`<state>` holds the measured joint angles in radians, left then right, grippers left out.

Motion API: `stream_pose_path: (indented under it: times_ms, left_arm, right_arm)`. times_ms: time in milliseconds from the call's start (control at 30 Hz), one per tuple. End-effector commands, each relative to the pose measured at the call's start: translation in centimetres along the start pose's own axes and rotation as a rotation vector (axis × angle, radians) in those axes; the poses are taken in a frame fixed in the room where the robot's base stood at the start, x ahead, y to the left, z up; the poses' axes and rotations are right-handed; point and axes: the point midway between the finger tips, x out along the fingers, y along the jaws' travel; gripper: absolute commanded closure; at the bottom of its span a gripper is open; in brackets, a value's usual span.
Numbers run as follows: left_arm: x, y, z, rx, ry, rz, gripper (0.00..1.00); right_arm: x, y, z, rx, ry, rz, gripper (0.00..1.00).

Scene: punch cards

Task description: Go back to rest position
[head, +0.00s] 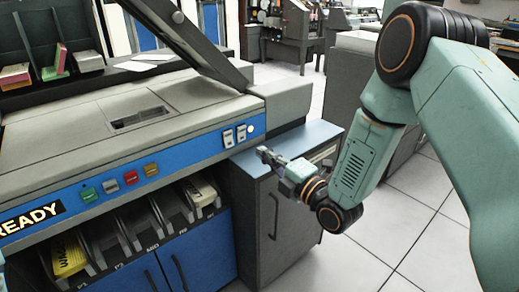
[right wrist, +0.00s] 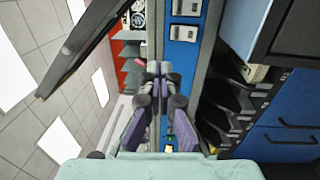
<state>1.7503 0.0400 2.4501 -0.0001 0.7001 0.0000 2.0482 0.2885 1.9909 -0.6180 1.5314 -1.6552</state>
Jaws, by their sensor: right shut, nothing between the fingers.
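My right gripper (head: 265,152) shows in the head view in front of the machine's right end, over the blue-topped cabinet. It points left, toward the blue panel. In the right wrist view its two fingers (right wrist: 157,72) meet at the tips, with nothing held between them. My right arm comes in from the right and bends down at the elbow. My left gripper is not in view in either picture.
The card machine (head: 75,140) fills the left, with a blue button panel and raised lid (head: 185,35). Below are card slots, one holding yellow cards (head: 68,255), another pale cards (head: 200,192). A grey cabinet (head: 245,215) stands beside it. Tiled floor (head: 395,215) is open at right.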

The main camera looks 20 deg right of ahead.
Motion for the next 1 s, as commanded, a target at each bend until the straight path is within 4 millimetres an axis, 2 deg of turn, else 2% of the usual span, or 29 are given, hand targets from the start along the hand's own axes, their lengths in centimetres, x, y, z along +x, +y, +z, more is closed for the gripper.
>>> stream_pose_path:
  times_ms: [467, 633, 767, 867, 1000]
  left_arm:
    - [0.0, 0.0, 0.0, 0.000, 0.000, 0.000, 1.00]
    - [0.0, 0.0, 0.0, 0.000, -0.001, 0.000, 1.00]
    - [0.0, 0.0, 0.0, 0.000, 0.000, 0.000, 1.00]
    - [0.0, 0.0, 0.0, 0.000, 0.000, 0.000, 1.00]
    - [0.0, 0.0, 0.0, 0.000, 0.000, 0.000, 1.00]
  right_arm:
    - [-0.2, 0.0, 0.0, 0.004, 0.001, 0.000, 1.00]
    - [-0.2, -0.8, 0.1, 0.147, -0.007, -0.036, 1.00]
    - [-1.2, -3.8, 0.5, 0.420, -0.082, -0.160, 1.00]
    - [-3.0, -6.9, 0.2, 0.654, -0.180, -0.277, 1.00]
    - [-7.2, -12.2, -1.1, 0.975, -0.377, -0.456, 1.00]
